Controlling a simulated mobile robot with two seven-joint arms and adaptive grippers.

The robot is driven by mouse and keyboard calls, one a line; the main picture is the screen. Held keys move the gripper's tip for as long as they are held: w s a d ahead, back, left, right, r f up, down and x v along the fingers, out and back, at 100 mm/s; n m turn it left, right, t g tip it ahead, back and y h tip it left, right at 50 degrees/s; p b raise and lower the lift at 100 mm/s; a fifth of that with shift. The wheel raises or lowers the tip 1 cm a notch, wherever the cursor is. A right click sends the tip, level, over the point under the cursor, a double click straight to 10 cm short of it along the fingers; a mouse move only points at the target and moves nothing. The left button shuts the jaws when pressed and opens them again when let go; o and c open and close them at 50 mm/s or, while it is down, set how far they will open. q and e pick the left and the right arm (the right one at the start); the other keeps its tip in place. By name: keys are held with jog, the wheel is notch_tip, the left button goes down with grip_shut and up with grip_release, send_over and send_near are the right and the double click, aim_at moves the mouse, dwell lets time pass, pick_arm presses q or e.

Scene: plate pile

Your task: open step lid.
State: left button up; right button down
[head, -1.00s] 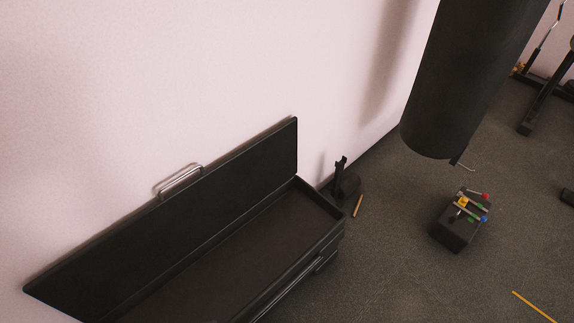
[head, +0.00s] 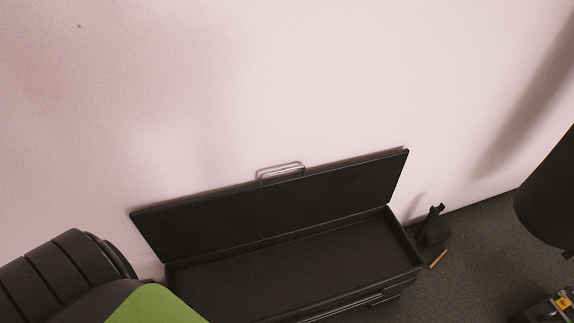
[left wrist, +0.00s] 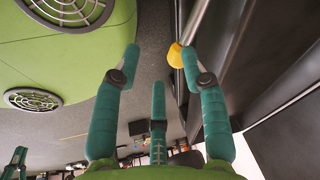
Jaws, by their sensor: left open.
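The step box is black and long, and its lid (head: 300,207) stands raised, leaning against the wall, with a metal handle (head: 281,170) on its upper edge. The open box (head: 405,262) shows an empty dark inside; its left end is hidden by my own body. My left gripper (left wrist: 160,70) shows in the left wrist view with its teal fingers spread apart. A metal bar (left wrist: 197,22) with a yellow piece (left wrist: 176,55) appears beside its right finger; I cannot tell whether they touch. Teal fingers, seemingly my right gripper (left wrist: 15,160), show at the lower left edge, too small to judge.
A pale wall (head: 250,80) stands behind the box. A black stand (head: 431,225) and a small wooden stick (head: 438,259) are right of the box. A dark hanging cylinder (head: 550,190) and a box with coloured items (head: 562,303) are at the right edge.

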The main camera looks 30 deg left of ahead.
pick_arm(q)
jog(key=w+a+r+m+t+y+b, duration=0.1)
jog(key=w+r+t, duration=0.1)
jog(key=w+r, duration=0.45)
jog(key=w+a+r+m+t, duration=0.1)
jog(key=w+r+m+t, duration=0.15)
jog(key=w, duration=0.65)
jog(key=w+a+r+m+t+y+b, duration=0.1)
jog(key=w+r+t, duration=0.1)
jog(key=w+r, duration=0.45)
jog(key=w+a+r+m+t+y+b, duration=0.15)
jog(key=w+a+r, duration=0.35)
jog(key=r, duration=0.5)
jog(key=w+a+r+m+t+y, duration=0.1)
jog(key=w+a+r+t+y, duration=0.25)
jog(key=r, duration=0.55)
jog(key=x, duration=0.8)
jog(key=shift+a+g, duration=0.4)
jog(key=shift+g, duration=0.05)
grip_shut()
